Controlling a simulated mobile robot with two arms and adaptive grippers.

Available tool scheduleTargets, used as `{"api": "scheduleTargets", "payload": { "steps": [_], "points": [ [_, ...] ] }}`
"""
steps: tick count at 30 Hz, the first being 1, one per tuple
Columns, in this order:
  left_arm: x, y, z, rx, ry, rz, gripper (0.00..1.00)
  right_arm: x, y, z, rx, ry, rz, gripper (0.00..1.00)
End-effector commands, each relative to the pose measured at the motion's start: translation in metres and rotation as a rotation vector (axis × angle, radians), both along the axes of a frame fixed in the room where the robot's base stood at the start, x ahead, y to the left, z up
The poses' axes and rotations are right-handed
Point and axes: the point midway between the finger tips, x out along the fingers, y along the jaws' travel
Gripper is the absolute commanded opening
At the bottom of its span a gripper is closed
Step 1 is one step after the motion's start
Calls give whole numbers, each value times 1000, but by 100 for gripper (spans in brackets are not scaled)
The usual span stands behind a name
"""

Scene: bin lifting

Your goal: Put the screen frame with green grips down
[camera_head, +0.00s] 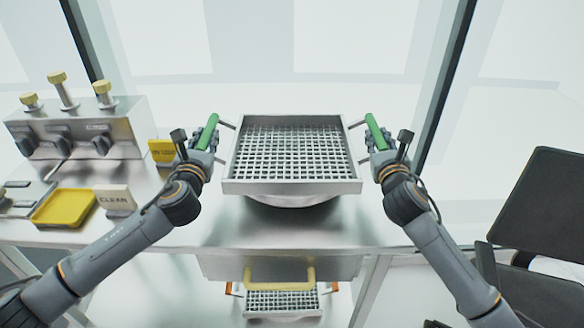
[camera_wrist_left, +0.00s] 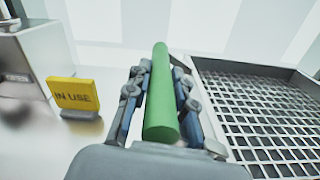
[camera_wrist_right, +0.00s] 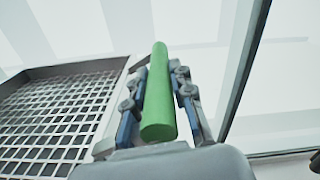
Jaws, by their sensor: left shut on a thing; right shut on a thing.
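The screen frame with green grips (camera_head: 292,188) is a square metal frame with a wire mesh, in the middle of the head view. It looks level, over a round metal bowl or pan (camera_head: 292,200) whose lower part shows beneath it. I cannot tell whether the two touch. My left gripper (camera_head: 205,140) is shut on the left green grip (camera_wrist_left: 160,95). My right gripper (camera_head: 379,138) is shut on the right green grip (camera_wrist_right: 158,95). The mesh also shows in the left wrist view (camera_wrist_left: 262,110) and the right wrist view (camera_wrist_right: 55,115).
A metal control box (camera_head: 85,128) with yellow-topped knobs stands at the left. Near it are a yellow tray (camera_head: 64,207), a "CLEAN" sign (camera_head: 115,198) and a yellow "IN USE" sign (camera_wrist_left: 76,93). A second screen with orange grips (camera_head: 282,302) sits below the bench. A black chair (camera_head: 545,210) stands right.

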Motion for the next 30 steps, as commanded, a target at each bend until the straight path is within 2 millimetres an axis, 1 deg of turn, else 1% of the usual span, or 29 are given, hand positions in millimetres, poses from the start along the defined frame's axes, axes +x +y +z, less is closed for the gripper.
{"api": "scheduleTargets", "payload": {
  "steps": [1,17,23,30],
  "points": [
    [0,0,3,0,-6,1,0,0,0,3,0,-6,0,0],
    [-2,1,3,0,-6,1,0,-2,0,2,-1,-6,0,0],
    [-17,0,-1,0,-5,0,0,-17,-1,-1,-1,-5,-1,0],
    [-46,1,-7,1,-4,0,0,-46,-1,-7,-2,-6,0,0]
  ]
}}
